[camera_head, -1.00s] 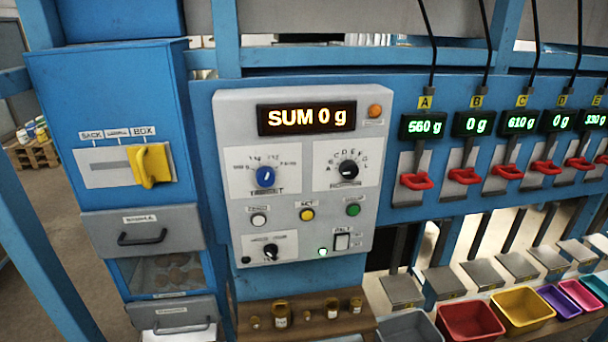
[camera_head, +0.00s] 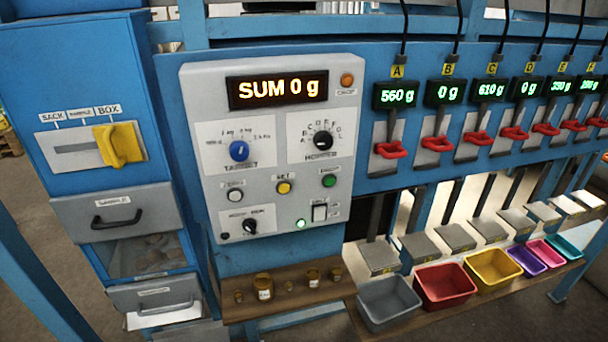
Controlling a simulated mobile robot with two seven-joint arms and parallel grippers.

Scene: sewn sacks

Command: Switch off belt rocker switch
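The belt rocker switch (camera_head: 319,212) is a small white rocker in a dark frame, low on the right of the grey control panel (camera_head: 213,97). A small green lamp (camera_head: 301,224) glows just left of it. The label by the switch is too small to read with certainty, and I cannot tell which way the rocker is tipped. The panel's display (camera_head: 277,91) reads "SUM 0 g". Neither of my grippers is in view, and nothing covers the switch.
A blue cabinet with a yellow handle (camera_head: 118,145) and drawers stands left of the panel. Red levers (camera_head: 390,150) and coloured bins (camera_head: 444,286) are at right. The space before the panel is clear.

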